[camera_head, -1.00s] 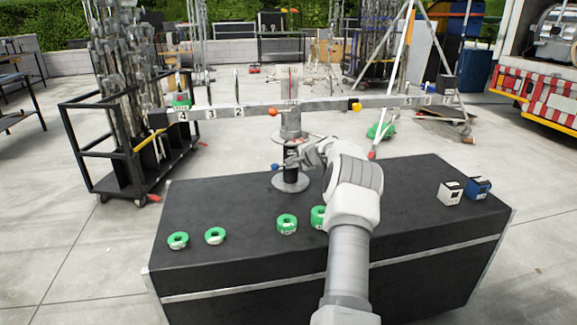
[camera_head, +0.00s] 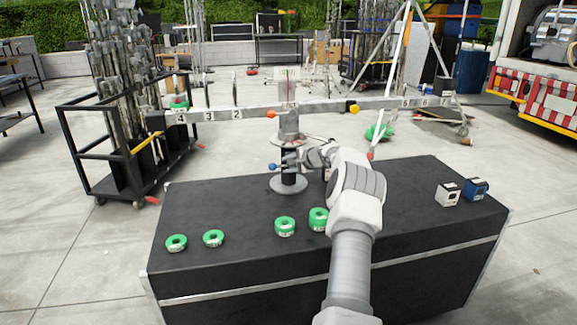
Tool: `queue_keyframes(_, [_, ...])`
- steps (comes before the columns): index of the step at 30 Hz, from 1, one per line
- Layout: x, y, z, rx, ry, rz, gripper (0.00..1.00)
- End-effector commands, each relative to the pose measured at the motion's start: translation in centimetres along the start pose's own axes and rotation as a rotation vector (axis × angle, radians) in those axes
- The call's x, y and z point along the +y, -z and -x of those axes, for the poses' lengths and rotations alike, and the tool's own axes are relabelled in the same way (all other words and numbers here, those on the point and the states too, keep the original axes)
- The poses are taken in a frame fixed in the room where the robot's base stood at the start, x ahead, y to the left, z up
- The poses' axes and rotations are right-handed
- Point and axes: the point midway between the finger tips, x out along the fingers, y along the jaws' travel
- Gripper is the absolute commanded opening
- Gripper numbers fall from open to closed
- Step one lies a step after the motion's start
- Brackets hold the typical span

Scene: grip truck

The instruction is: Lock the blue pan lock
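The blue pan lock shows as a small blue ball knob (camera_head: 272,167) sticking out to the left low on the grey balance column, above its round base (camera_head: 288,185). My gripper (camera_head: 293,159) is at the column, just right of the blue knob and at nearly the same height. My wrist and arm come in from the lower right. The fingers are small and blend with the grey column, so I cannot tell whether they are open or touch the lock. An orange-red knob (camera_head: 270,114) and a yellow knob (camera_head: 352,109) sit at the beam (camera_head: 315,108).
The balance stands on a black case (camera_head: 240,270). Several green ring weights (camera_head: 213,238) lie along its front left. A green weight (camera_head: 179,103) rests on the beam's left end.

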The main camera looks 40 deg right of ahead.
Motion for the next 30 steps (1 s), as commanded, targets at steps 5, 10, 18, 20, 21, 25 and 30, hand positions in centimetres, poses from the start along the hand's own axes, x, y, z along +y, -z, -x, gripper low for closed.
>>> queue_keyframes(5, [0.0,0.1,0.0,0.002,0.000,0.002,0.45])
queue_keyframes(10, [0.0,0.1,0.2,0.003,-0.001,0.002,0.45])
queue_keyframes(18, [-0.1,0.2,2.8,0.004,0.000,0.000,0.45])
queue_keyframes(20, [-0.1,0.2,3.8,0.005,-0.001,0.001,0.45])
queue_keyframes(21, [-0.2,0.2,4.6,0.005,0.000,0.000,0.45])
queue_keyframes(25, [-0.2,0.2,7.0,0.005,0.000,0.001,0.45])
queue_keyframes(30, [-0.2,0.2,11.0,0.006,0.000,0.000,0.45])
